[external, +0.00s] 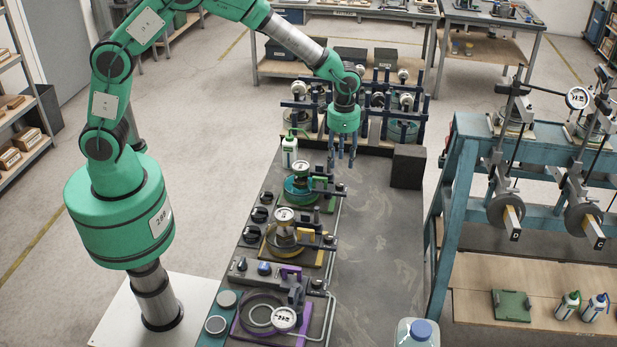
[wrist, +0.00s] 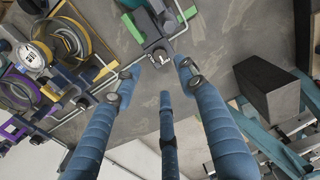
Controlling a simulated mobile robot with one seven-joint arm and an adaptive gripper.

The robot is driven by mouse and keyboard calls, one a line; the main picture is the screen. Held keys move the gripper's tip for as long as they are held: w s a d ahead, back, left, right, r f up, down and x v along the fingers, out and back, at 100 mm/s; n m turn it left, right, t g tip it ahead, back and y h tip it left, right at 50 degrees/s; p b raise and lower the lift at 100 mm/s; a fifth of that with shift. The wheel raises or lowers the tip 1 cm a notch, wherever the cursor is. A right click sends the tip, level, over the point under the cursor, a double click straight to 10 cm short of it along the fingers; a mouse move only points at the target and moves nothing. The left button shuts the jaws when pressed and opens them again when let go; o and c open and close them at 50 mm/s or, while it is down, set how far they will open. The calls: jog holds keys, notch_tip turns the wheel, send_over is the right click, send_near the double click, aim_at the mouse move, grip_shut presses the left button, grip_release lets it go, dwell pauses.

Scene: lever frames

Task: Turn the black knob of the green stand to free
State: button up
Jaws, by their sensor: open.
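The green stand (wrist: 165,15) shows at the top of the wrist view, with a grey block and pipe at its near end. A small dark knob (wrist: 161,57) with a pale mark sits at that end; its exact setting is too small to read. In the external view, the stand's teal dish (external: 298,194) is on the bench under a gauge. My gripper (external: 341,166) is above the bench just right of this stand, pointing down. In the wrist view its long blue fingers (wrist: 160,76) are apart and empty, around the knob's place in the picture but seemingly above it.
The yellow stand (external: 283,248) and purple stand (external: 244,322) stand nearer on the same bench. Other black knobs (external: 260,214) line its left side. A dark block (external: 407,167) is at the right edge, and a rack (external: 350,140) stands behind.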

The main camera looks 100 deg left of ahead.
jog(key=s+d+r+t+b, duration=0.1)
jog(key=s+d+r, duration=0.4)
jog(key=r, duration=0.3)
jog(key=s+d+r+t+b, duration=0.1)
jog(key=s+d+r+b, duration=0.1)
jog(key=s+d+r, duration=0.3)
jog(key=shift+s+r+m, duration=0.4)
jog(key=shift+s+r, duration=0.3)
jog(key=shift+r, duration=1.5)
jog(key=shift+d, duration=0.1)
jog(key=s+d+r+t+b, duration=0.1)
jog(key=s+d+r+b, duration=0.1)
jog(key=s+d, duration=0.35)
jog(key=s+d+r+t+b, duration=0.1)
jog(key=s+d+r+b, duration=0.1)
jog(key=s, duration=0.7)
jog(key=s+d+f+b, duration=0.1)
jog(key=s+d, duration=0.1)
jog(key=s, duration=0.5)
jog(key=s+d+f+m+t+b, duration=0.1)
jog(key=s+d+f, duration=0.1)
jog(key=s, duration=0.5)
jog(key=shift+s+f+t+b, duration=0.15)
jog(key=shift+s+t+b, duration=0.15)
jog(key=shift+s+b, duration=0.1)
